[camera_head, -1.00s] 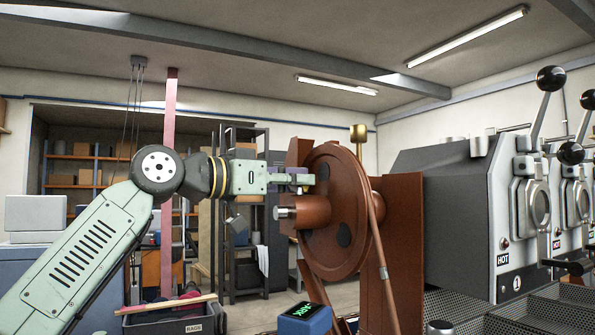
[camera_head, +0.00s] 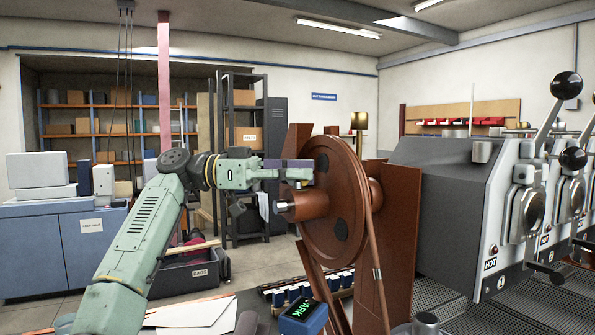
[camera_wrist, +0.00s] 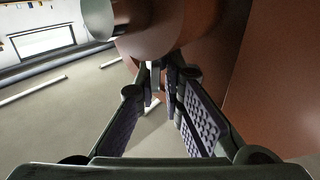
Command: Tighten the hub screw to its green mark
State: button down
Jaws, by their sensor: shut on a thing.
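The brown flywheel (camera_head: 333,205) stands upright in the head view, with its hub (camera_head: 308,205) sticking out left to a silver shaft end (camera_head: 283,206). My gripper (camera_head: 306,174) reaches in from the left, just above the hub and close to the wheel face. In the wrist view the hub (camera_wrist: 150,35) and silver end (camera_wrist: 97,18) are at the top. My gripper's fingertips (camera_wrist: 162,84) come together beside the hub on a small grey piece, which I take as the hub screw (camera_wrist: 155,76). Most of it is hidden by the fingers. I cannot make out the green mark.
The brown frame (camera_head: 392,235) stands behind the wheel, and a belt (camera_head: 376,245) runs down from it. The grey roaster (camera_head: 440,200) with levers is at the right.

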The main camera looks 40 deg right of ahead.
jog(key=shift+s+m+g+y, duration=0.15)
jog(key=shift+m+g+y, duration=0.55)
jog(key=shift+y, duration=0.2)
jog(key=c, duration=1.8)
grip_release()
jog(key=shift+s+a, duration=0.1)
jog(key=shift+a, duration=0.05)
jog(key=shift+o, duration=1.1)
jog(key=shift+n+t+h, duration=0.4)
jog(key=shift+h, duration=0.1)
